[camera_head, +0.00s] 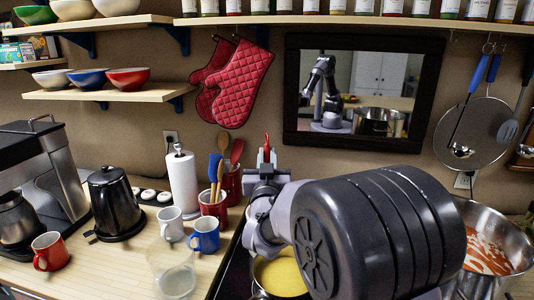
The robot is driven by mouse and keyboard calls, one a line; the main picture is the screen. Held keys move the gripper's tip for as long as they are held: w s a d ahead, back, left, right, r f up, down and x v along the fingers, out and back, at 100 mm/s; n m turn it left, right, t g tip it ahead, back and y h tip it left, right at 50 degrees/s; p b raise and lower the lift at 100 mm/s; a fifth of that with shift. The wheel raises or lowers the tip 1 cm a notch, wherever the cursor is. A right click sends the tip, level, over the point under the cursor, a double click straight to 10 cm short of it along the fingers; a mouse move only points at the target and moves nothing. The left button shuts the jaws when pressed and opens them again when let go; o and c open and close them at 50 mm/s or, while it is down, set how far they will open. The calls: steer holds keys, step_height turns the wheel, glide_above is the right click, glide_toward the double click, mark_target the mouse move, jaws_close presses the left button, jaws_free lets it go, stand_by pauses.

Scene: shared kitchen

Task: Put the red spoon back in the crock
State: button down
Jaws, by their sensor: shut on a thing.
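My gripper (266,161) is at the middle of the view, above and behind the yellow-filled pan. It is shut on a narrow red thing (267,143), taken as the red spoon, whose tip sticks up above the fingers. The rest of it is hidden by my gripper and arm. Left of the gripper, a red crock (213,210) holds a blue utensil and wooden spoons. A second red crock (232,185) stands just behind it. A red spoon-shaped head (237,151) and a wooden spoon rise there; the crocks overlap, so which one holds each is unclear.
A white mug (170,224), a blue mug (206,236) and a clear container (175,275) stand in front of the crocks. A paper towel roll (182,182) and black kettle (115,204) are left. The yellow-filled pan (281,277) and steel pot (490,222) flank my arm.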

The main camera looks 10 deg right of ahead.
jaws_free()
stand_by(0.7)
stand_by(0.5)
steer(key=shift+s+f+b, duration=0.25)
steer(key=shift+b, duration=0.15)
steer(key=shift+b+v, duration=0.8)
steer(key=shift+v, duration=0.15)
steer(key=b+v, duration=0.5)
steer(key=v, duration=0.3)
steer(key=shift+s+b, duration=0.3)
steer(key=shift+b, duration=0.05)
steer(key=shift+a+r, duration=0.1)
